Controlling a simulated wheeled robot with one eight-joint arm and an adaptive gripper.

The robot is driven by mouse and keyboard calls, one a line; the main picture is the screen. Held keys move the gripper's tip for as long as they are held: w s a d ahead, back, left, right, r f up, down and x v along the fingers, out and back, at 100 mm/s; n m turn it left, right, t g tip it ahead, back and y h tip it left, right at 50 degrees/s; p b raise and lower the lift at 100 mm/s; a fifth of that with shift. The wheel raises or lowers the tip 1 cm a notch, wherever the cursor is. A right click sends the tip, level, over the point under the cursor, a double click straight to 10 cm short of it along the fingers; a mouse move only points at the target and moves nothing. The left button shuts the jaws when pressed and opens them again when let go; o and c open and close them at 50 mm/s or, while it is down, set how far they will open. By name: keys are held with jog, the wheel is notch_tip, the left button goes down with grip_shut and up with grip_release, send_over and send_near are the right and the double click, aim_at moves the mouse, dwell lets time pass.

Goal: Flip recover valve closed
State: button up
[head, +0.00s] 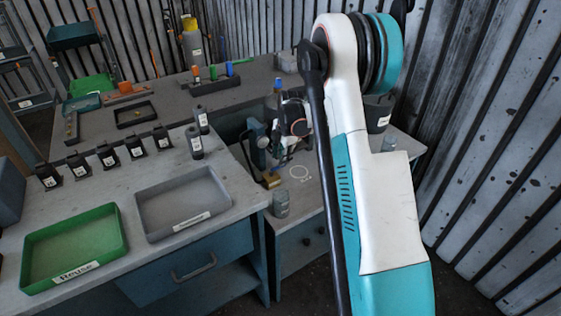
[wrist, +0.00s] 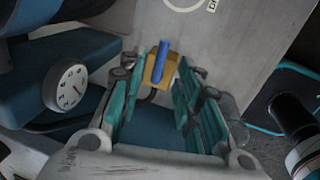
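A valve with a blue lever (wrist: 160,60) on a brass-coloured body (wrist: 152,78) shows in the wrist view, between and just beyond my fingertips. I cannot read a label naming it as the recover valve. My gripper (wrist: 160,84) has its teal fingers spread, with a clear gap between them. I see no finger clearly touching the lever. In the head view a brass-coloured part (head: 268,181) shows at the foot of a blue-grey unit (head: 257,140).
A round white gauge (wrist: 66,86) is left of my fingers. A small jar (head: 280,203) and a white circle marking (head: 299,172) are on the bench. A green tray (head: 75,283) and grey tray (head: 184,237) lie left. A corrugated wall (head: 500,130) stands right.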

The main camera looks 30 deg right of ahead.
notch_tip(320, 180, up, 8)
jog(key=s, duration=0.1)
jog(key=shift+s+f, duration=0.2)
jog(key=shift+s, duration=0.05)
dwell(0.4)
jog(key=s+a+r+m+t, duration=0.1)
jog(key=s+a+r+m, duration=0.3)
jog(key=s+a+r, duration=0.4)
jog(key=s+a+r+m+t, duration=0.1)
jog(key=s+a+r+m, duration=0.4)
jog(key=a+r, duration=0.4)
jog(key=s+a+f+m+t, duration=0.1)
jog(key=s+a+m, duration=0.2)
jog(key=s, duration=0.7)
jog(key=s+a+f+m+t, duration=0.1)
jog(key=s+a+m+t, duration=0.1)
jog(key=s+m, duration=0.4)
jog(key=s+a, duration=0.1)
jog(key=s, duration=0.2)
jog(key=shift+s+m, duration=0.3)
jog(key=shift+s, duration=0.1)
